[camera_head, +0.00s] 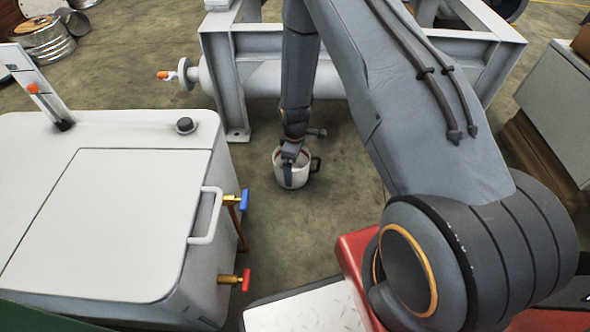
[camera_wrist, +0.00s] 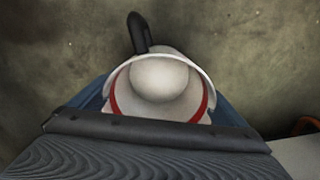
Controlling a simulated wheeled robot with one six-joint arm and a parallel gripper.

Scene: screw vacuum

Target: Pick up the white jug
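The white jug (camera_head: 303,176) with a dark handle on its right side is upright at the floor in the middle of the head view. My gripper (camera_head: 289,172) points down over it, with one blue finger across the jug's near side. In the wrist view the jug (camera_wrist: 165,78) shows from above, with a red line inside its rim and its black handle at the top. Blue finger parts flank it left and right. The fingers are spread around the jug, but their tips are hidden. I cannot tell whether they press on it.
A white cabinet (camera_head: 100,215) with a handle and blue and red valves stands at left. A grey metal frame (camera_head: 360,48) with a pipe is behind the jug. A grey box (camera_head: 560,105) is at right. Bare floor surrounds the jug.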

